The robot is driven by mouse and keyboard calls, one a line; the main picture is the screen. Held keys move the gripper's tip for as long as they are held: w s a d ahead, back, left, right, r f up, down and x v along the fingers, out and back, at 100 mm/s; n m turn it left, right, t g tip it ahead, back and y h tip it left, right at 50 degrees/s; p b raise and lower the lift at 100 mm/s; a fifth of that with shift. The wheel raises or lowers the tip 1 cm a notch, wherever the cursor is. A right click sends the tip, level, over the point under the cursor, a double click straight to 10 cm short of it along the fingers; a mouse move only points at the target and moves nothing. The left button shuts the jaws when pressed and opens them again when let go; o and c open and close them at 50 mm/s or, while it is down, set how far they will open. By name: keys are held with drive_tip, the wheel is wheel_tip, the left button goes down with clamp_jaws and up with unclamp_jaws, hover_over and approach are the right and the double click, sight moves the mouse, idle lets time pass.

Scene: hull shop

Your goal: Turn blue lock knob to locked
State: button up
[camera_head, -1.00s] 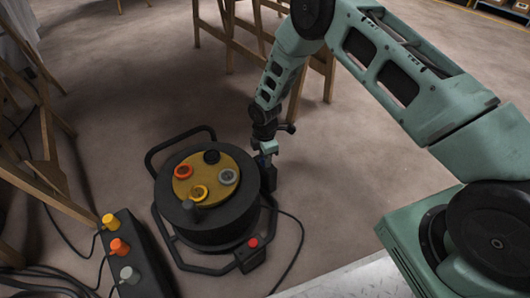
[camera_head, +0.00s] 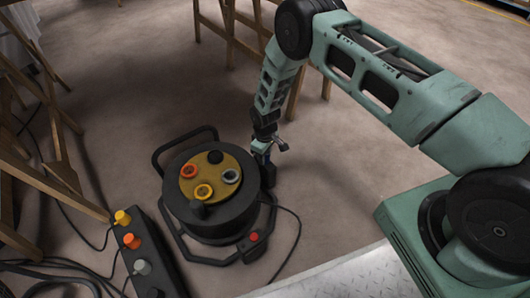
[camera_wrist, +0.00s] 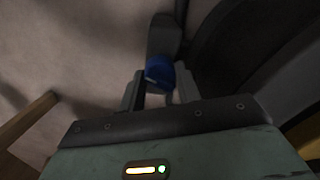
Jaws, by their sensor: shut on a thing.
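The blue lock knob (camera_wrist: 158,72) shows in the wrist view between my two finger tips, next to a dark grey part of the reel. My gripper (camera_wrist: 158,88) is shut on it. In the head view my gripper (camera_head: 267,168) is low at the right side of the black cable reel (camera_head: 222,218), pointing down. There the knob is hard to make out behind the gripper and wrist. I cannot read the knob's turn angle or any locked mark.
The reel's yellow top plate (camera_head: 211,162) carries several coloured sockets. A power strip (camera_head: 150,262) with coloured plugs lies at left front, with loose cables. Wooden trestles (camera_head: 42,180) stand left and behind. Floor (camera_head: 345,160) right of the reel is clear.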

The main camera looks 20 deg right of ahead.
drive_tip(key=shift+m+p, duration=0.55)
drive_tip(key=shift+m, duration=1.65)
drive_tip(key=o, duration=1)
drive_tip(key=shift+c, duration=0.2)
drive_tip(key=shift+r, duration=0.1)
wheel_tip(320, 180, up, 17)
drive_tip(key=p, duration=0.6)
drive_tip(key=shift+p, duration=0.4)
drive_tip(key=shift+r, duration=0.15)
